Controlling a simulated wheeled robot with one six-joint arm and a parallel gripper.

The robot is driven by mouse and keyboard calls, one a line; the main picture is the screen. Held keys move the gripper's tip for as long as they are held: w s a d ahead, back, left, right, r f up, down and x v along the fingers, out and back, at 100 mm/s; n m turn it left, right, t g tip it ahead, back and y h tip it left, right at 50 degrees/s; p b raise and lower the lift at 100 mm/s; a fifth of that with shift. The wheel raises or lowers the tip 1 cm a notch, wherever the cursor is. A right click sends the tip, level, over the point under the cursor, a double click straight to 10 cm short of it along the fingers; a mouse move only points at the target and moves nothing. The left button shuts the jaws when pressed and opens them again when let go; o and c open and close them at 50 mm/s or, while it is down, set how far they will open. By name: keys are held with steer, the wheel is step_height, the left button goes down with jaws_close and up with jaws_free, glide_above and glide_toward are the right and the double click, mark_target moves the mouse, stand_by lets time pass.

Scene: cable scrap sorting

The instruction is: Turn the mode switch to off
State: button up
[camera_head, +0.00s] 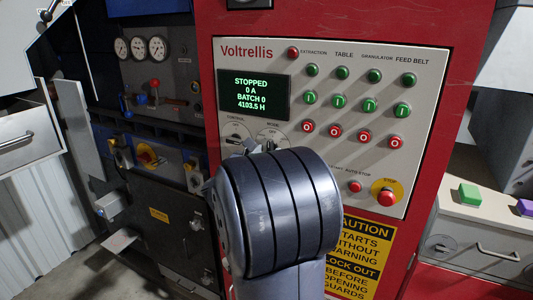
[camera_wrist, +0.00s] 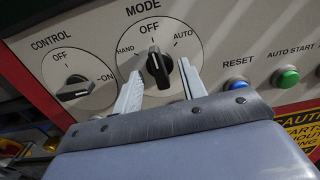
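The mode switch (camera_wrist: 158,68) is a black knob on a round pale dial in the wrist view, with HAND, OFF and AUTO marked around it. Its white-marked end points up toward OFF. My gripper (camera_wrist: 160,69) is open, with one pale finger on each side of the knob. Gaps show between the fingers and the knob, and I see no clear contact. In the head view my wrist hides most of the mode dial (camera_head: 272,129).
The control switch (camera_wrist: 75,90) is left of the mode dial. A blue reset button (camera_wrist: 236,83) and green auto start button (camera_wrist: 286,77) lie close to the right. The screen (camera_head: 252,95) reads STOPPED. A red stop button (camera_head: 387,197) is at the panel's lower right.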

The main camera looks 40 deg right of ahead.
steer(key=v, duration=0.6)
steer(key=shift+s+a, duration=0.15)
steer(key=shift+a, duration=0.15)
steer(key=shift+d, duration=0.15)
steer(key=x, duration=0.6)
steer(key=shift+w+d+m+b, duration=0.2)
steer(key=shift+d+m+b, duration=0.1)
steer(key=shift+m, duration=0.1)
steer(key=shift+r+p, duration=0.1)
steer(key=shift+p, duration=0.2)
